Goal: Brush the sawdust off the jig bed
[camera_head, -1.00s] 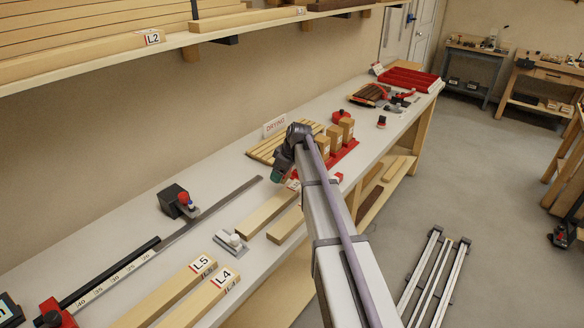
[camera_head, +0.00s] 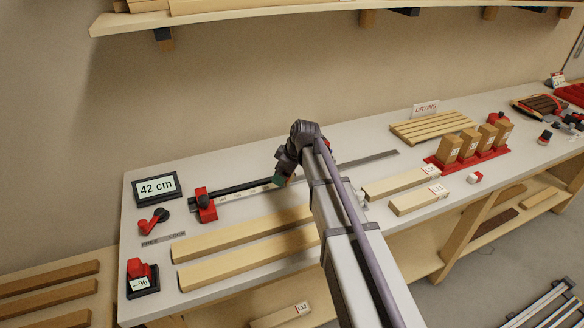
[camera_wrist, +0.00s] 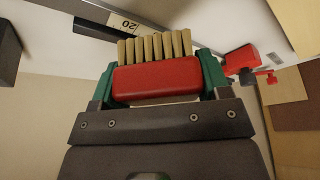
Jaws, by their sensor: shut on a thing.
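My gripper (camera_head: 281,179) is over the bench, in front of the middle of the jig. In the wrist view its green fingers are shut on a red brush (camera_wrist: 155,79) with a row of tan bristles. The jig bed (camera_head: 235,195) is a long dark rail with a white number scale, running on to the right as a grey strip. A red stop (camera_head: 206,207) stands at its left end. My arm and gripper hide part of the jig's middle. A scale label shows at the top of the wrist view. I cannot make out any sawdust.
Two long boards (camera_head: 245,253) lie in front of the jig. A 42 cm display (camera_head: 156,188) and a red-handled lever (camera_head: 152,222) are at left. Shorter boards (camera_head: 418,199), upright blocks (camera_head: 468,143) and a drying rack (camera_head: 432,127) are at right. A shelf hangs above.

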